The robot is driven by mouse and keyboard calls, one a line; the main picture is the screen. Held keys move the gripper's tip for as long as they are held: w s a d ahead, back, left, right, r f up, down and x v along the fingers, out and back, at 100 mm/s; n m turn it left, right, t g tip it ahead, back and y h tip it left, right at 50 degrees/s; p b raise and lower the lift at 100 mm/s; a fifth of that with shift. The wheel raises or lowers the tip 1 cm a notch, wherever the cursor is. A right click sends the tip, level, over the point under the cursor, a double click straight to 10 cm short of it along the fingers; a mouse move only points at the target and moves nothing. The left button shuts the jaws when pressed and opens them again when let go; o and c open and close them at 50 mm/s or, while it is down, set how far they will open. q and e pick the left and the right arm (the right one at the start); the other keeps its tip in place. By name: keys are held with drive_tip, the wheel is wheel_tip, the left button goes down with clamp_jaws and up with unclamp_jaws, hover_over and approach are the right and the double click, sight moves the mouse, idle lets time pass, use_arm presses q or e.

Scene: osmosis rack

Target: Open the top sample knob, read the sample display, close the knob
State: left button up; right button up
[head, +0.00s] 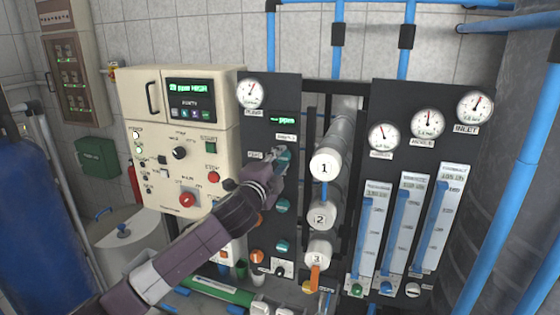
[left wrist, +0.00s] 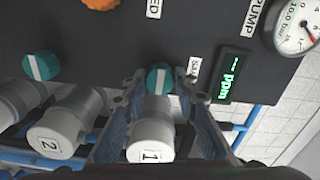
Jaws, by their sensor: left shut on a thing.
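The top sample knob (left wrist: 159,78), teal with a white bar, is on the dark panel (head: 268,92) beside the end of tube 1. My left gripper (head: 277,166) is at this knob and partly hides it in the head view. In the left wrist view its fingers (left wrist: 160,88) stand on either side of the knob, shut on it. The white bar looks roughly in line with the fingers. The sample display (left wrist: 232,75) is lit green and shows dashes and "ppm"; it also shows in the head view (head: 284,120). My right gripper is not in view.
White tubes 1 (head: 325,165), 2 (head: 320,218) and 3 stand right of the knobs. Further teal knobs (head: 283,206) and an orange knob (head: 257,220) sit lower on the panel. A cream control cabinet (head: 222,145) is on the left, with gauges and blue flow columns on the right.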

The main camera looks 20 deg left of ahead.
use_arm(q)
drive_tip(key=o, duration=1.1)
drive_tip(key=shift+o, duration=0.2)
drive_tip(key=shift+s, duration=0.15)
drive_tip(key=s, duration=1.1)
drive_tip(key=shift+s+a, duration=0.2)
drive_tip(key=shift+s, duration=0.2)
drive_tip(key=shift+f, duration=0.1)
